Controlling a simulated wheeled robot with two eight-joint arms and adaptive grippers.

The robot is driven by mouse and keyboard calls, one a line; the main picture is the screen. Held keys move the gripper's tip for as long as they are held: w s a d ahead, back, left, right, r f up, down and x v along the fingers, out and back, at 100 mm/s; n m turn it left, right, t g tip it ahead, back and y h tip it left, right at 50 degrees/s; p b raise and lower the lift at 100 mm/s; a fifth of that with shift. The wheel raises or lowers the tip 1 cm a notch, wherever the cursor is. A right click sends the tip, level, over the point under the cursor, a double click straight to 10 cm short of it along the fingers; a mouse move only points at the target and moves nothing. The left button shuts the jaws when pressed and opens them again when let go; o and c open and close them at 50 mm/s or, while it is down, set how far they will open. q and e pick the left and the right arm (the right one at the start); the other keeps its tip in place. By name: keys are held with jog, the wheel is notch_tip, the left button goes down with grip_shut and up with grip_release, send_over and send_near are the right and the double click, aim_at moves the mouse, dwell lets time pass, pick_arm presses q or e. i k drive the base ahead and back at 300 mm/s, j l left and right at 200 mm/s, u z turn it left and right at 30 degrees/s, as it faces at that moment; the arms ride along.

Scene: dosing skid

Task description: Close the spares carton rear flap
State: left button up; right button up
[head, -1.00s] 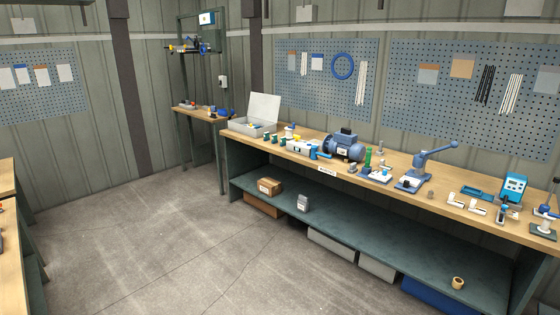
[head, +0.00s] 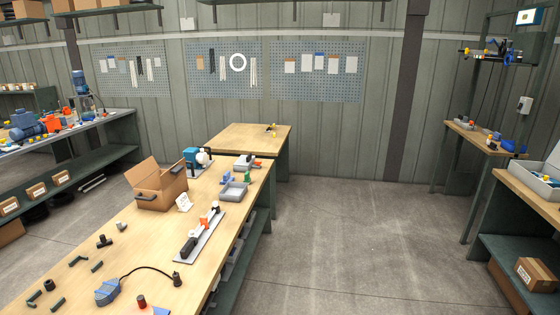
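An open brown cardboard carton (head: 161,188) stands on the wooden workbench at the left of the head view. Its flaps stick up and outward, and a dark handle or strap shows on its near side. I cannot tell from here which flap is the rear one or whether this is the spares carton. Neither of my grippers is in view.
The workbench (head: 140,240) holds a blue pump (head: 197,160), a grey tray (head: 234,191), a long plate with a tool (head: 200,235) and several small black parts. Open concrete floor (head: 340,240) lies right of it. Another bench stands far left.

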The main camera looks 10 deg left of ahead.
aim_at(169, 177)
jog(key=i+u, duration=0.4)
jog(key=i+l+u, duration=0.15)
jog(key=u, duration=0.25)
jog(key=i+l+u, duration=0.25)
jog(key=u, duration=0.15)
jog(key=i+l+u, duration=0.35)
jog(key=i+l+z, duration=0.1)
jog(key=i+l, duration=1.8)
jog(key=l, duration=0.05)
